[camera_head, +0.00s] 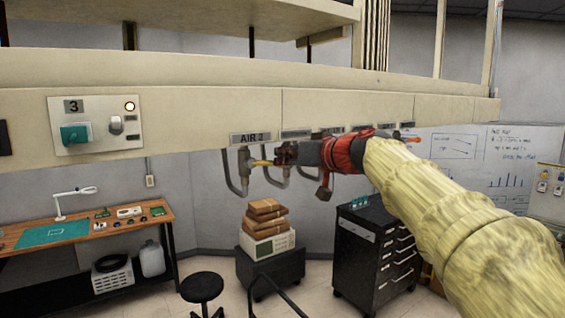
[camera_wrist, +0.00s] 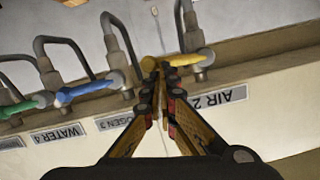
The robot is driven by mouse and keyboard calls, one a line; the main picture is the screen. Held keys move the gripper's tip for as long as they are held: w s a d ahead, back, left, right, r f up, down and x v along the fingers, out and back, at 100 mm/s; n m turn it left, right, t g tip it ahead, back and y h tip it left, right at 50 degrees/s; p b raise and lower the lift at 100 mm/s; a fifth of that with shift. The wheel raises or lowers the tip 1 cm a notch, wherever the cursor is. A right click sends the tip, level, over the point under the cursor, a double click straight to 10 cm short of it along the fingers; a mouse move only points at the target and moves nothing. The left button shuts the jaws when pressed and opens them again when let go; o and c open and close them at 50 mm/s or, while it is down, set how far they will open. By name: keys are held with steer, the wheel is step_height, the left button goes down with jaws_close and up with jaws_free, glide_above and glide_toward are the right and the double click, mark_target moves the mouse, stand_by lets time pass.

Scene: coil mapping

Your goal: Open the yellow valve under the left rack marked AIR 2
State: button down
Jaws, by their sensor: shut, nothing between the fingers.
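The yellow valve handle (camera_head: 262,162) sits under the beam below the AIR 2 label (camera_head: 251,138). It points sideways to the right from its grey pipe body, across the pipe. In the wrist view the yellow handle (camera_wrist: 189,59) runs left from its valve, near the upside-down AIR 2 label (camera_wrist: 218,97). My gripper (camera_head: 280,155) is shut, with its tips right of the handle in the head view. In the wrist view my gripper's closed tips (camera_wrist: 163,69) overlap the handle's free end. I cannot tell whether they touch it.
A blue handle (camera_wrist: 85,91) and a green handle (camera_wrist: 20,107) line the same beam (camera_head: 215,108) beside the yellow one. Grey looped pipes hang close by. A black drawer cabinet (camera_head: 366,265), a stool (camera_head: 202,287) and a workbench (camera_head: 95,228) stand below.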

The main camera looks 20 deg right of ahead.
steer(key=a+f+m+y+b, duration=0.3)
steer(key=f+m+b, duration=0.4)
steer(key=m+b, duration=0.4)
steer(key=s+b, duration=0.1)
steer(key=b, duration=0.2)
steer(key=shift+f+m+t, duration=0.3)
steer(key=shift+f, duration=0.05)
steer(key=shift+a+b, duration=0.25)
steer(key=shift+b, duration=0.15)
steer(key=shift+s, duration=0.1)
stand_by(0.5)
